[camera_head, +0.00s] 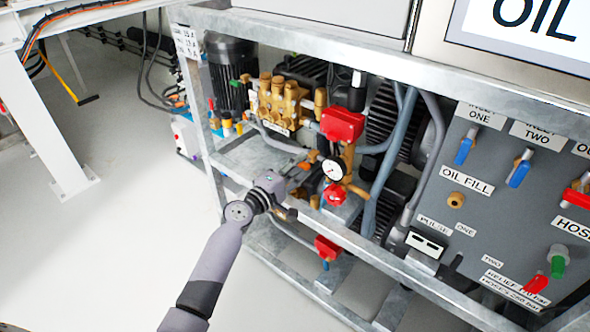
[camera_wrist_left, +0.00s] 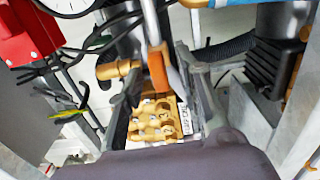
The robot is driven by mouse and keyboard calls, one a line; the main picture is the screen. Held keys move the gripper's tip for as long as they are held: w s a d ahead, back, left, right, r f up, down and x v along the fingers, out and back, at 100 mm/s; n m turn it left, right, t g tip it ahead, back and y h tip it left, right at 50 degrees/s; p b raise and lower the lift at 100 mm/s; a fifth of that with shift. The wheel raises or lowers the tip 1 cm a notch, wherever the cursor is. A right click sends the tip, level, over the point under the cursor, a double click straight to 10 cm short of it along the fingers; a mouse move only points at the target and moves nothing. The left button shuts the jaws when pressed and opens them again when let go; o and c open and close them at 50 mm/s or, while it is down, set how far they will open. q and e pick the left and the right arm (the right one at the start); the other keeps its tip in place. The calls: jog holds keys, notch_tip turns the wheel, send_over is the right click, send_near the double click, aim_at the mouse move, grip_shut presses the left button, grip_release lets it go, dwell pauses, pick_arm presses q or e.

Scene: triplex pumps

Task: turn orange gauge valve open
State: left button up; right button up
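The orange gauge valve handle (camera_head: 312,156) sits just left of the round white pressure gauge (camera_head: 333,169) on the pump's brass pipework. In the left wrist view the orange handle (camera_wrist_left: 157,70) hangs from a metal stem and shows between the two fingers. My left gripper (camera_head: 298,180) reaches in from the left, just below and left of the handle. Its fingers (camera_wrist_left: 163,95) are apart in the wrist view, with the handle in the gap; I cannot tell whether they touch it. My right gripper is not in view.
A red box (camera_head: 342,124) sits above the gauge, and a red knob (camera_head: 335,194) below it. The brass pump head (camera_head: 280,98) is behind. A grey frame rail (camera_head: 380,262) crosses in front. The control panel (camera_head: 500,225) stands at right. Open floor (camera_head: 130,220) lies at left.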

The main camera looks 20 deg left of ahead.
pick_arm(q)
jog(key=v, duration=1.2)
